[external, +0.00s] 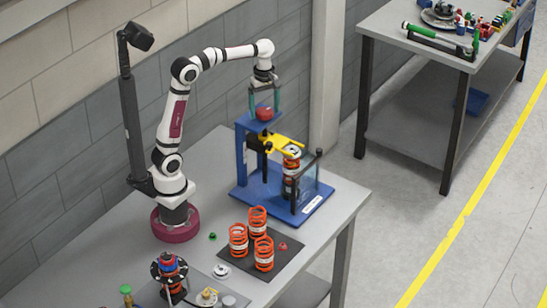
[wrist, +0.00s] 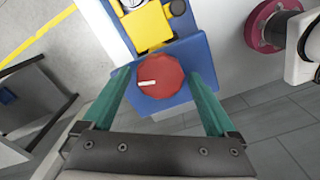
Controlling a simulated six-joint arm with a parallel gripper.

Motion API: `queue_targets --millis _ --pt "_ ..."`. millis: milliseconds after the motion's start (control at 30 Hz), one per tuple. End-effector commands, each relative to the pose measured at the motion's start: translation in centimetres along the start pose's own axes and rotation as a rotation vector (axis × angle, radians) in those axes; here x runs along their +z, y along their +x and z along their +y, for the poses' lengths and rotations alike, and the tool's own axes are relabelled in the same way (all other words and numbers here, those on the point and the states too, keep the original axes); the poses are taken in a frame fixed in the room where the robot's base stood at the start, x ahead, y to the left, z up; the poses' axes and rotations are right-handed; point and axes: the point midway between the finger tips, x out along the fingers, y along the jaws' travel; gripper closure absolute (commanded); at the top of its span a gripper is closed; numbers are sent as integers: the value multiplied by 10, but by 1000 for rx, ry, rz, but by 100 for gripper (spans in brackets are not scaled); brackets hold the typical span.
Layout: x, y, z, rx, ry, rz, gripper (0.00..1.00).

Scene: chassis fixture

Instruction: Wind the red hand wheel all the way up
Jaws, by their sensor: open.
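The red hand wheel (external: 264,114) sits on top of the blue fixture (external: 241,160). In the wrist view the wheel (wrist: 161,86) is a red many-sided disc with a white mark on its left part. My gripper (external: 264,108) is above the fixture and points down, with its green fingers on either side of the wheel. In the wrist view my gripper (wrist: 163,82) is open, its fingers apart to the left and right of the wheel. I cannot tell whether a finger touches it. A yellow arm (external: 285,142) of the fixture reaches over an orange spring (external: 291,163).
Several loose orange springs (external: 257,220) stand on a dark mat (external: 258,252) in front of the fixture. A clear guard (external: 308,181) stands at the fixture's right side. A camera post (external: 128,110) stands left of my arm. Small parts (external: 170,272) lie at the table's front.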

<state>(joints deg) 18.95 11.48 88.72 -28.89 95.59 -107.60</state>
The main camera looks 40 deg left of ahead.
Motion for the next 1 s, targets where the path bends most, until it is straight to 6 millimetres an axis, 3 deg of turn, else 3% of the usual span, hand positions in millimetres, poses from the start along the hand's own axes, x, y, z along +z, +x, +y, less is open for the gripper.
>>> queue_targets --millis 200,367,500,700,900,1000 --pt "0 0 0 0 436 0 7" --pt "0 0 0 0 583 0 7" --pt "0 0 0 0 855 0 7" --pt "0 0 0 0 1117 0 7" --pt "0 0 0 0 1147 0 9" --pt "0 0 0 0 1146 0 27"
